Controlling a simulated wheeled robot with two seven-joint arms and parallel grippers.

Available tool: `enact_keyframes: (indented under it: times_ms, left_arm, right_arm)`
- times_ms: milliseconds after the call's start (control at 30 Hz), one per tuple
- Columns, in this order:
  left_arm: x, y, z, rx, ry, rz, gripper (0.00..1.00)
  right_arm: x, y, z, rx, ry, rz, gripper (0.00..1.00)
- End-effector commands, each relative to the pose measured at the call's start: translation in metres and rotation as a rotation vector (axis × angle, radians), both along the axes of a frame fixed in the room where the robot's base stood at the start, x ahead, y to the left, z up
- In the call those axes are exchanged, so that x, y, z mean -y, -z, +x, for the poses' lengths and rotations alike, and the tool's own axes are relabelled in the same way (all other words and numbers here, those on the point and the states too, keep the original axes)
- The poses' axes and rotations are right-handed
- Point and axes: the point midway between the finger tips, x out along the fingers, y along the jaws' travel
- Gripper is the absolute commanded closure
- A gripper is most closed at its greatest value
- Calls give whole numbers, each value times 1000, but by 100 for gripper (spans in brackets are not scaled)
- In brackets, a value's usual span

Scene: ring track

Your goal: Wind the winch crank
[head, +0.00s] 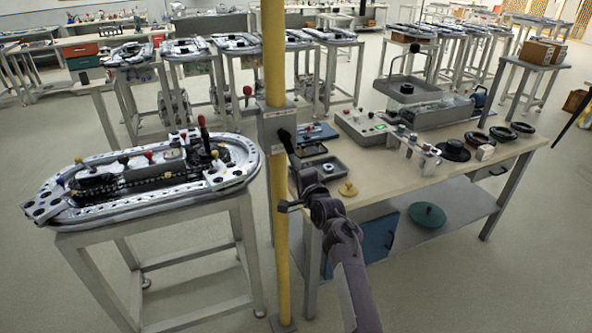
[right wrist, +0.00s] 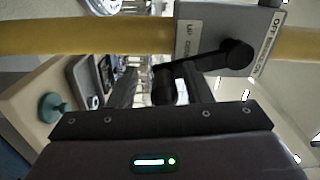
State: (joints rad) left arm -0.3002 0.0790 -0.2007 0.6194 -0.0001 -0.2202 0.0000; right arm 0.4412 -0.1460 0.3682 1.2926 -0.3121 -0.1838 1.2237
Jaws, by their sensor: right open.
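The winch is a grey box (head: 277,122) fixed to a yellow post (head: 274,60) in the head view. Its black crank (head: 286,140) hangs from the box's front. In the right wrist view the crank's hub (right wrist: 238,55) sits on the labelled box (right wrist: 208,38), and its arm runs left to a dark handle (right wrist: 163,86). My right gripper (head: 297,170) is open just below the box. In the right wrist view the handle shows between its two fingers (right wrist: 162,88); I cannot tell whether they touch it. My left gripper is not in view.
A workbench (head: 370,190) with trays, a control box (head: 362,127) and black rings (head: 503,134) stands right of the post. An oval track (head: 140,190) on a metal stand is to the left. More track stands fill the back. The floor in front is clear.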

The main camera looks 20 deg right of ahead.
Motion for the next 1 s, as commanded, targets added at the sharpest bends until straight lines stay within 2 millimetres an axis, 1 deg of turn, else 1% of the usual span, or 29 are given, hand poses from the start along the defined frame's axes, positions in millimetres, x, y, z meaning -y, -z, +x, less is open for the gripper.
enact_keyframes:
  times_ms: [133,267,400,600,700,800,1000]
  left_arm:
    - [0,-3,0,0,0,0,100]
    - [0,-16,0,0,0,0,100]
    - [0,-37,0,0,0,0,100]
    - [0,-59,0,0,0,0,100]
    - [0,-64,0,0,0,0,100]
    - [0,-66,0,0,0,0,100]
    - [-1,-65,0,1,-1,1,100]
  right_arm:
    - [2,-2,-1,2,3,0,55]
    - [2,-5,-12,0,4,0,55]
    - [1,-7,-33,-2,2,0,55]
    - [1,-5,-63,-2,0,0,55]
    - [2,-3,-72,-2,0,0,55]
    - [2,-2,-77,-1,0,0,55]
    - [1,0,-78,0,-1,-1,55]
